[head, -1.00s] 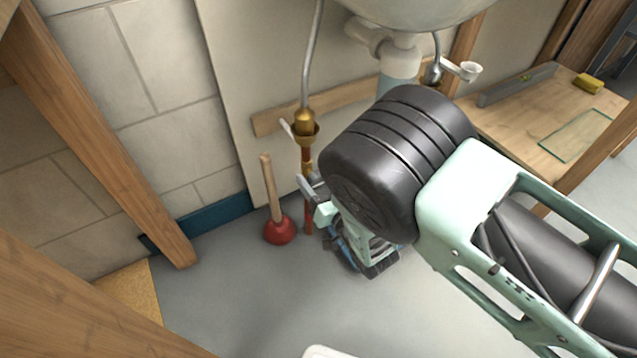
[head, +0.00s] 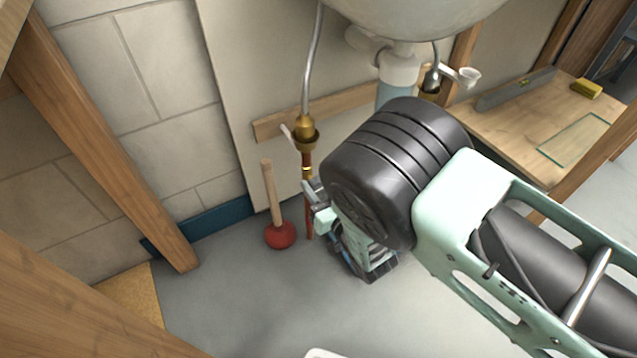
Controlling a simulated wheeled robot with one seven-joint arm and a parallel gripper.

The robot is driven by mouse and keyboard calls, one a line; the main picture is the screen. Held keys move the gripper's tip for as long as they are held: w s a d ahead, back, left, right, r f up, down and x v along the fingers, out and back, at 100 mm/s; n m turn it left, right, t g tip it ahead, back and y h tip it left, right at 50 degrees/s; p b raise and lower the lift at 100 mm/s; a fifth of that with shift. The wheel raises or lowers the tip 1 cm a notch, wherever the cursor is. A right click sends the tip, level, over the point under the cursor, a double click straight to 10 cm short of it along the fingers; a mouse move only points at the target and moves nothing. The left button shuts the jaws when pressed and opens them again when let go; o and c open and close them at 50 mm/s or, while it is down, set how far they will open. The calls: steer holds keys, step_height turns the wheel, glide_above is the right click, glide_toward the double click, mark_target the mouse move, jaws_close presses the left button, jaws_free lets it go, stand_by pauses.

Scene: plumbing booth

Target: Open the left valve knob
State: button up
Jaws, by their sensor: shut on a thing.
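The left valve is a brass fitting (head: 306,132) on a vertical supply line, with a grey hose above and a copper pipe below. A small pale handle-like piece (head: 287,132) sticks out on its left side. My gripper (head: 311,194) is low in front of the copper pipe, below the brass fitting and right of the plunger. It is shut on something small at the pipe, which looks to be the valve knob. The fingers and my dark wrist joint hide most of the contact, so the knob's turn cannot be told.
A red plunger (head: 280,235) with a wooden handle stands on the floor just left of the pipe. The sink bowl (head: 415,15) and its drain are above my arm. A wooden post (head: 110,150) stands left.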

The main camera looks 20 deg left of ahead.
steer(key=n+p, duration=0.2)
steer(key=n, duration=0.1)
steer(key=shift+s+n, duration=0.1)
steer(key=shift+n, duration=0.2)
steer(key=n+p, duration=0.1)
steer(key=n, duration=0.2)
steer(key=shift+s+n, duration=0.1)
steer(key=shift+n, duration=0.2)
steer(key=n+p, duration=0.1)
steer(key=n, duration=0.3)
steer(key=shift+a+f+p, duration=0.1)
steer(key=shift+f+p, duration=0.05)
steer(key=shift+p, duration=0.25)
steer(key=shift+f+n+p, duration=0.1)
steer(key=shift+n+p, duration=0.25)
steer(key=shift+n, duration=1.65)
steer(key=o, duration=1)
steer(key=p+v, duration=0.6)
steer(key=v, duration=1.1)
steer(key=shift+d, duration=0.25)
